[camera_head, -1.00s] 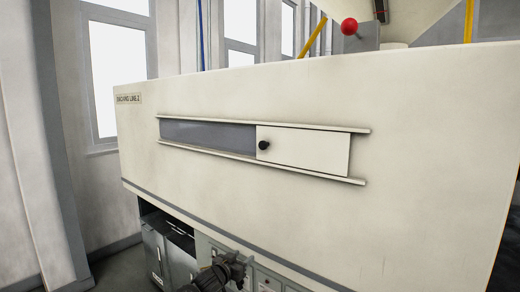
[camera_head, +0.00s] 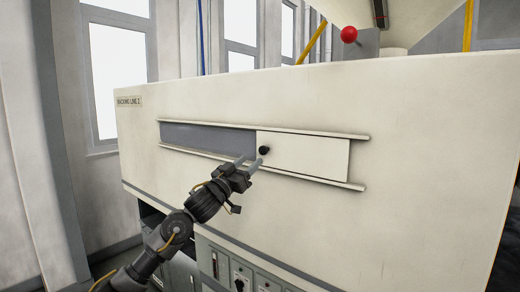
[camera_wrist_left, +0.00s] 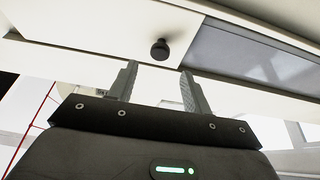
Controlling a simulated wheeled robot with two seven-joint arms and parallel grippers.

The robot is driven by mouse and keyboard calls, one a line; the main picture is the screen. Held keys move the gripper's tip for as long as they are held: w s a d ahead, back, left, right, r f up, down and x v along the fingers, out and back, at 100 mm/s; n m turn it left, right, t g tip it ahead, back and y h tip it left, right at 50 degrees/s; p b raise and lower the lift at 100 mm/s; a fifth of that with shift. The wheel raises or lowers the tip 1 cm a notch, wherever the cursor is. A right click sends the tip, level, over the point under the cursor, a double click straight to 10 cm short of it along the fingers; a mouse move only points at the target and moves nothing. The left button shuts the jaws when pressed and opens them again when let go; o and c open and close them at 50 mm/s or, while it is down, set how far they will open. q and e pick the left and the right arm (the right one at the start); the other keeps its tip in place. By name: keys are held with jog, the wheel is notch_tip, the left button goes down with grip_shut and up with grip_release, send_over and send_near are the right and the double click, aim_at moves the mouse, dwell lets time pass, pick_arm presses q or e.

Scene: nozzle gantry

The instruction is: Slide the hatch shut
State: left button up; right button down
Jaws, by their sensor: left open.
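The hatch (camera_head: 310,155) is a cream sliding panel between two rails on the front of a large cream housing. It covers the right part of the slot, and the left part is an open dark grey gap (camera_head: 205,136). A black knob (camera_head: 265,150) sits near the hatch's left edge. My left gripper (camera_head: 249,161) is open and empty, just below and left of the knob. In the left wrist view the knob (camera_wrist_left: 159,49) shows beyond and between the two fingertips (camera_wrist_left: 158,68), apart from them. My right gripper is not in view.
The upper rail (camera_head: 260,127) and lower rail (camera_head: 260,167) stand out from the housing (camera_head: 430,160). A red ball (camera_head: 349,34) stands above the housing's top. Grey cabinets with switches (camera_head: 240,275) sit below. The housing front right of the hatch is clear.

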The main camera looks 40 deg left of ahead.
aim_at(262, 151)
pick_arm(q)
jog(key=p+x, duration=0.2)
jog(key=x, duration=0.3)
jog(key=shift+w+r, duration=0.2)
jog(key=shift+w, duration=0.6)
grip_shut()
